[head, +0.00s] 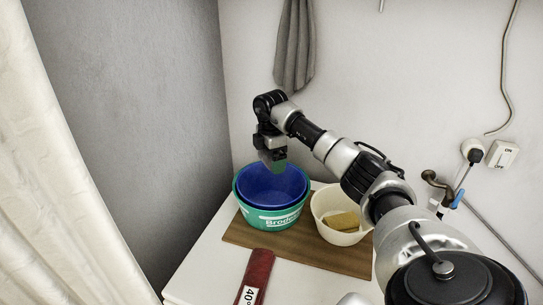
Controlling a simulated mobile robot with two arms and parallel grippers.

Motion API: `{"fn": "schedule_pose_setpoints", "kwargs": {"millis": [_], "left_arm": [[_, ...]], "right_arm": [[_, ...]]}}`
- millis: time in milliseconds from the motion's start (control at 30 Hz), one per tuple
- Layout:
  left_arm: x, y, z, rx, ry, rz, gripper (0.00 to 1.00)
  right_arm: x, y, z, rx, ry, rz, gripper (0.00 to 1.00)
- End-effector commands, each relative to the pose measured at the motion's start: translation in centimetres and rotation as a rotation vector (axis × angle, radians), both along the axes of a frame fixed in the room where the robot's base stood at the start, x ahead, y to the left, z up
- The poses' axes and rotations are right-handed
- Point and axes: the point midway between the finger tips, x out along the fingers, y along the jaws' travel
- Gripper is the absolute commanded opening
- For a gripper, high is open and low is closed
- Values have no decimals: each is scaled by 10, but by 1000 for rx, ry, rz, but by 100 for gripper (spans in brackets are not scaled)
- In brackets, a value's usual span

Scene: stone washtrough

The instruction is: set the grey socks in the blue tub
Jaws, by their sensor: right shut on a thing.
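The blue tub (272,188) is round and sits inside a green tub (272,216) with white lettering. Both stand on a brown board at the middle of the picture. My right gripper (272,154) points down above the far part of the blue tub. It is shut on a small grey bundle (271,156), which looks like the grey socks, though little of it shows. The bundle appears over the tub's opening, near its far rim. I cannot tell its exact height. My left gripper is not in view.
A cream bowl (318,205) with a yellow-brown block (344,222) stands right of the tubs on the board (300,248). A red item (259,272) with a "40" label lies in front. A grey cloth (295,50) hangs on the wall. A curtain (50,170) hangs at left.

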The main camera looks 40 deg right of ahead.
Motion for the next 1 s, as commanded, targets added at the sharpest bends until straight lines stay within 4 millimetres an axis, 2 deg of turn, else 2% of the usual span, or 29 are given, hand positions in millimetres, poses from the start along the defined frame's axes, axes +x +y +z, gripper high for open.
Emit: {"fn": "schedule_pose_setpoints", "kwargs": {"millis": [33,333,600,1000], "left_arm": [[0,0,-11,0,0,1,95],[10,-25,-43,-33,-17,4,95],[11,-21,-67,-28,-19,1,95],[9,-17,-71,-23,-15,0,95]], "right_arm": [[0,0,-13,0,1,0,66],[0,0,-49,1,0,1,66],[0,0,-76,0,-1,0,66],[0,0,-81,0,0,0,66]]}}
